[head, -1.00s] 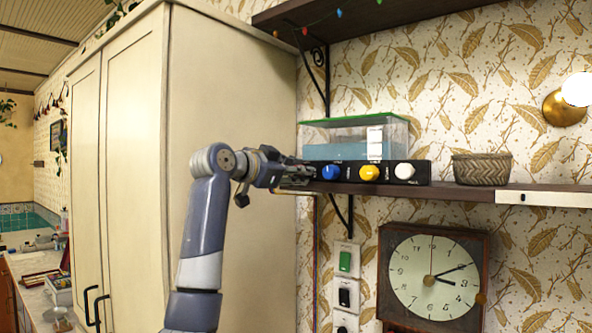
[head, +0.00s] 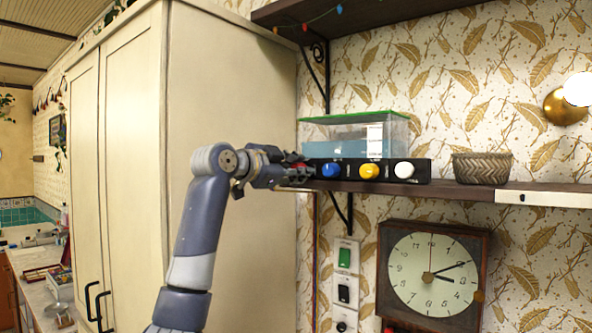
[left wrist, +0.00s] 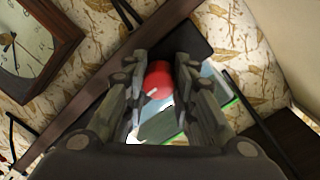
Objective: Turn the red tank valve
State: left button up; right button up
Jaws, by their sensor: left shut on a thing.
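The red valve (left wrist: 158,82) shows in the left wrist view as a round red knob between the two fingers of my left gripper (left wrist: 160,90). My left gripper is shut on it. In the head view my left gripper (head: 294,172) is at the left end of the black valve panel (head: 386,181), and only a little red shows there. Blue (head: 331,170), yellow (head: 369,172) and white (head: 403,170) knobs sit in a row to the right. A clear tank (head: 354,136) with blue water and a green rim stands behind the panel. My right gripper is not in view.
The panel and tank are on a dark wall shelf (head: 470,192) with a wicker basket (head: 482,168) to the right. A tall cream cabinet (head: 230,110) stands close on the left. A clock (head: 433,275) and wall switches (head: 345,258) are below the shelf.

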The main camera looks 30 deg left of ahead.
pick_arm(q)
jog(key=o, duration=1.1)
jog(key=shift+s, duration=0.1)
jog(key=s, duration=1.1)
jog(key=shift+s+a+r, duration=0.4)
